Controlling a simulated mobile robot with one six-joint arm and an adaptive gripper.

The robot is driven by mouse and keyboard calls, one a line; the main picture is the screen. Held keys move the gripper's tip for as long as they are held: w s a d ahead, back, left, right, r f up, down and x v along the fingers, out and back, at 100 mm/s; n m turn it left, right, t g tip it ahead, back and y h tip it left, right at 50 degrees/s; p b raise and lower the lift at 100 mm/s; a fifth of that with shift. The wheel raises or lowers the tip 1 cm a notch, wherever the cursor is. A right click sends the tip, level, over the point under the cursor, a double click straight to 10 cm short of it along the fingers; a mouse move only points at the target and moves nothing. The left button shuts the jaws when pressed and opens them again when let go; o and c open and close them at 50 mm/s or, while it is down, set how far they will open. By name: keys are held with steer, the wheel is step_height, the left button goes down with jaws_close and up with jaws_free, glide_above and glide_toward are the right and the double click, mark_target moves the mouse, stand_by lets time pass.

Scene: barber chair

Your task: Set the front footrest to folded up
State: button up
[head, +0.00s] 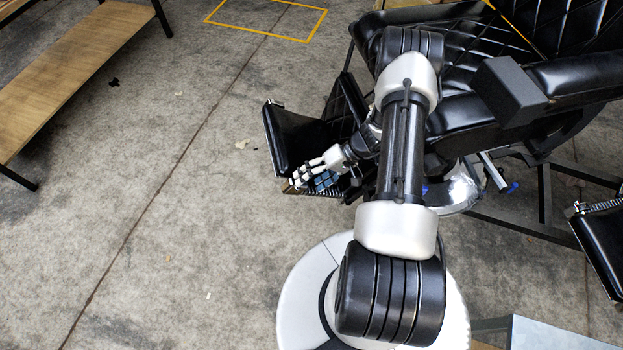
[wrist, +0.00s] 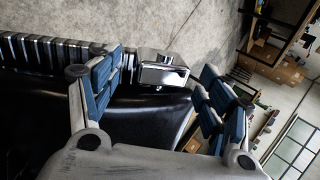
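The front footrest (head: 290,137) is a black padded panel at the chair's front left in the head view; it sticks out, tilted, in front of the seat. In the wrist view its black surface (wrist: 150,112) fills the lower left, with a ribbed edge and a chrome corner piece (wrist: 163,72). My gripper (head: 312,178) is at the near end of the footrest. In the wrist view my gripper (wrist: 160,80) has its blue-padded fingers spread apart, with the chrome corner between them in the picture. I cannot tell whether they touch it.
The black barber chair (head: 465,45) with a padded armrest (head: 510,90) stands behind my arm. A wooden bench (head: 75,70) is at the upper left. Another black padded part (head: 603,245) is at the right edge.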

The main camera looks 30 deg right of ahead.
steer(key=shift+o, duration=0.2)
steer(key=v, duration=0.7)
steer(key=shift+d+r, duration=0.15)
steer(key=shift+d, duration=0.05)
steer(key=shift+s, duration=0.1)
stand_by(0.3)
